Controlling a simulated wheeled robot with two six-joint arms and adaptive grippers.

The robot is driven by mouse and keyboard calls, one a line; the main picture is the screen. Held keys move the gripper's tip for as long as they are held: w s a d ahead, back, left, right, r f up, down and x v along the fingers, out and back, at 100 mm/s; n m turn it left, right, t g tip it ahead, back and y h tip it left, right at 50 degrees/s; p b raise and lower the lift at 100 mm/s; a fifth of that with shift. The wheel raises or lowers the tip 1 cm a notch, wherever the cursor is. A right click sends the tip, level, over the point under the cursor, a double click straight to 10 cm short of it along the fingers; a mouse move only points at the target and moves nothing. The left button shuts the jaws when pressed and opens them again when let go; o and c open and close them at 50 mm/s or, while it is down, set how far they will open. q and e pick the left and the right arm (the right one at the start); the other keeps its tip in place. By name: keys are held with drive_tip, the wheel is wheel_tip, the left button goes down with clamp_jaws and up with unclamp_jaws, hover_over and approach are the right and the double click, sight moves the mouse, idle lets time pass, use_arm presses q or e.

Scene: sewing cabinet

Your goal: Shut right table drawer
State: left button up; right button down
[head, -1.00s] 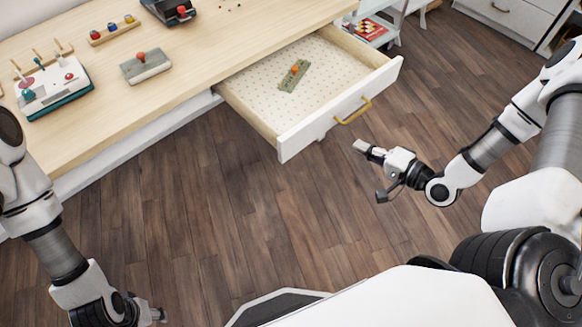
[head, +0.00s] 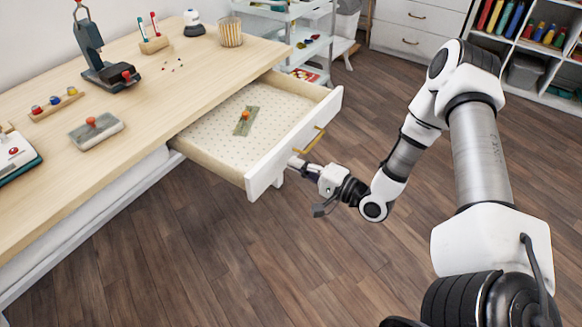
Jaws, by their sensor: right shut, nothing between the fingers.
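The right table drawer (head: 258,183) stands pulled out from the wooden table (head: 150,75), with a white front and a brass handle (head: 309,141). Inside the drawer, on its dotted lining, lies a small green piece with an orange knob (head: 246,121). My right gripper (head: 296,163) is shut and empty. Its tips are at the outer face of the drawer front, below the handle; I cannot tell whether they touch it. My left gripper is not in view.
On the tabletop are a grey block with an orange knob (head: 97,131), a dark sewing machine-like device (head: 103,65) and a striped cup (head: 230,32). A light trolley (head: 312,40) stands behind the table. The wooden floor (head: 200,265) in front is clear.

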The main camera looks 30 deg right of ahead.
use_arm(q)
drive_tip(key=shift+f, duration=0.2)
use_arm(e)
drive_tip(key=shift+x, duration=1.1)
